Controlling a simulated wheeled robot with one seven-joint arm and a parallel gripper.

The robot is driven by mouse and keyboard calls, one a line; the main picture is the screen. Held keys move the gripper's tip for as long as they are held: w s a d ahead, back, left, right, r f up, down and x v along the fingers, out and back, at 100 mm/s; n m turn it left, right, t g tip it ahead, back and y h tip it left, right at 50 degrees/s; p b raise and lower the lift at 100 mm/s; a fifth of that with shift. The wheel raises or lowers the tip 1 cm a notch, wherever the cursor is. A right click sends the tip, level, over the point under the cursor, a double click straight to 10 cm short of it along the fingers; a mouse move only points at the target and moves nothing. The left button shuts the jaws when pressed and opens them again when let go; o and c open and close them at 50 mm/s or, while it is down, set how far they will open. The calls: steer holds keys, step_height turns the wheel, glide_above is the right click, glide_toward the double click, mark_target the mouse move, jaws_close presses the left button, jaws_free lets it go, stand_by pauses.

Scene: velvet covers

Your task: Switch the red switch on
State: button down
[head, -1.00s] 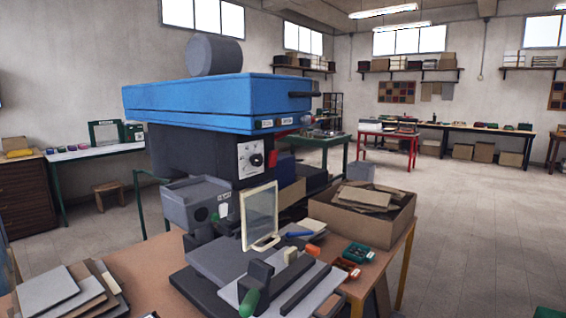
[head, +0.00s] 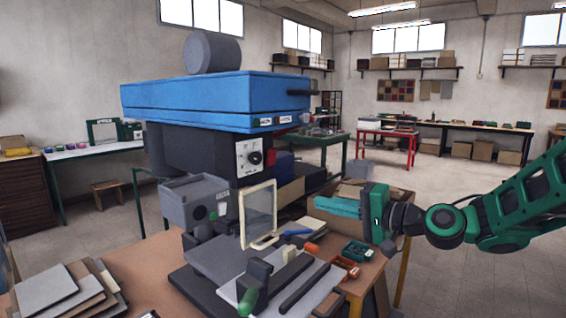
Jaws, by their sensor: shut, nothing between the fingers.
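A blue and dark grey machine stands on a bench in the head view. A small red part (head: 271,157) is on its dark front, just right of a white dial plate (head: 249,157); it may be the red switch, and its position is too small to tell. My gripper (head: 318,206) is green, shut and empty. It points left, below and to the right of the dial plate, apart from the machine, in front of the cardboard box.
A clear guard (head: 258,215) stands upright between the dial and the bench front. Small trays (head: 357,250) lie on the bench (head: 145,268). Stacked sheets (head: 50,290) lie at the left. The floor at the right is open.

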mark_target(273, 154)
step_height(273, 154, up, 6)
steer(key=w+m+t+y, duration=0.1)
steer(key=m+t+y, duration=0.1)
steer(key=shift+w+m, duration=0.25)
steer(key=shift+m, duration=0.05)
steer(key=shift+a, duration=0.2)
steer(key=x, duration=1.4)
steer(key=shift+r, duration=0.25)
steer(key=shift+d, duration=0.15)
